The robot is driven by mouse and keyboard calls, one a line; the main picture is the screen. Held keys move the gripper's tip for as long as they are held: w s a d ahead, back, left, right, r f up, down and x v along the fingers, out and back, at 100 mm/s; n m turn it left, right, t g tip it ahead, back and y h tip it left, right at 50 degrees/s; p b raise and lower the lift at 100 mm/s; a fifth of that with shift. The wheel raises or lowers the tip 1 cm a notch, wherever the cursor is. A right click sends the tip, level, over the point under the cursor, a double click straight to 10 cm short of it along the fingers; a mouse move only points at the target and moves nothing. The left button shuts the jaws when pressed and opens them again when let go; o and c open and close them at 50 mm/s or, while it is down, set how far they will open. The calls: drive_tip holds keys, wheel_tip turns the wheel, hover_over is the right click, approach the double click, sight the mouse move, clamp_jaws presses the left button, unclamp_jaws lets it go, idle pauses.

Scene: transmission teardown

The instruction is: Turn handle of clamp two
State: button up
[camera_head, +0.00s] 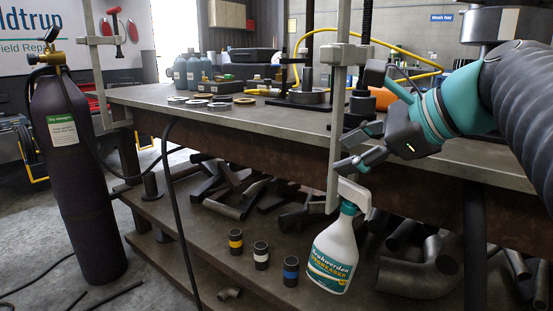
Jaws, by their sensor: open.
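A tall grey bar clamp (338,110) stands at the near edge of the workbench, in the middle of the view. Its upper arm reaches right, and a dark upright screw rod shows above it. A second bar clamp (93,60) stands at the bench's left end, with a short arm and a dark upright handle. No label shows which is clamp two. No handle shows clearly between the fingers.
A white spray bottle (335,255) stands on the lower shelf (190,270), just below my gripper. Several metal pipes and banded cylinders share that shelf. The workbench (230,116) holds rings and tools. A dark gas cylinder (72,190) stands at left.

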drive_tip(key=shift+s+a+f+n, duration=0.15)
drive_tip(key=shift+a+f, duration=0.2)
drive_tip(key=shift+a, duration=0.1)
drive_tip(key=shift+s+a+f+n, duration=0.1)
drive_tip(key=shift+a+f+n, duration=0.05)
drive_tip(key=shift+a+f, duration=0.2)
